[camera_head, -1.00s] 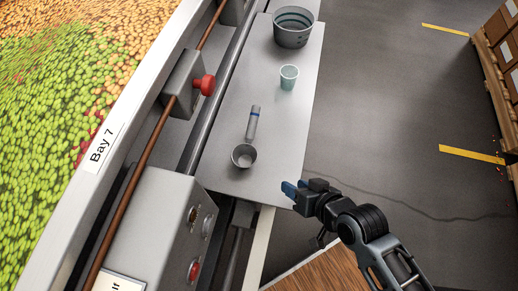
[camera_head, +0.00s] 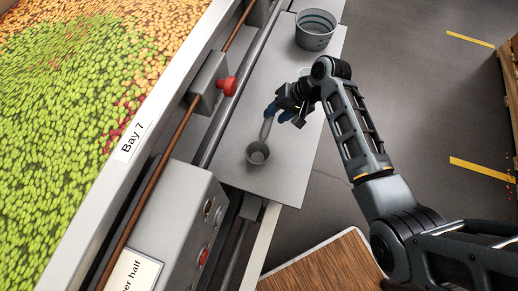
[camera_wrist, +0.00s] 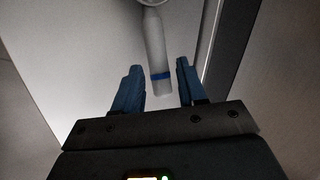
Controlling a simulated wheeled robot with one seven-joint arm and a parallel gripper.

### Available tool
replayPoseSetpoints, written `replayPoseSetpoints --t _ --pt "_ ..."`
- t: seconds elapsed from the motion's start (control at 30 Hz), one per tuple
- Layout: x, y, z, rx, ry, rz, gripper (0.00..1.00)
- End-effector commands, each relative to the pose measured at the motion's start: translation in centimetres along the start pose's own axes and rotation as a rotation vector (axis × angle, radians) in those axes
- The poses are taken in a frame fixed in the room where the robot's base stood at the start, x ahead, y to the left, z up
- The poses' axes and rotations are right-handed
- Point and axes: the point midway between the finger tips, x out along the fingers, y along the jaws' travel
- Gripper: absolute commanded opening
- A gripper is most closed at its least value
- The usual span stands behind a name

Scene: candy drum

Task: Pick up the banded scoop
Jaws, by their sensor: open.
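The banded scoop (camera_head: 258,152) lies on the grey metal shelf, its round cup toward the front and its handle pointing away. In the wrist view, its pale handle (camera_wrist: 156,50) with a blue band near the end runs in between the tips of my gripper's blue fingers. My gripper (camera_head: 277,112) is open over the handle end in the head view, where it hides the band. In the wrist view my gripper (camera_wrist: 160,85) has clear gaps on both sides of the handle. I cannot tell how far above the shelf the fingers are.
The shelf (camera_head: 285,180) also holds a grey bucket (camera_head: 315,35) at the back. A pale cup (camera_head: 304,72) is mostly hidden behind my arm. The candy drum fills the left.

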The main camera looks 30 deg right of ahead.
Motion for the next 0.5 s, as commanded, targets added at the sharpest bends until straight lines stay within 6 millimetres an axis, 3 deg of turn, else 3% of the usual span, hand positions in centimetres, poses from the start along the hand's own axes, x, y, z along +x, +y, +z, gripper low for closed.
replayPoseSetpoints --t 0.5 --pt "5.3 0.3 -0.1 0.001 -0.006 0.001 0.41"
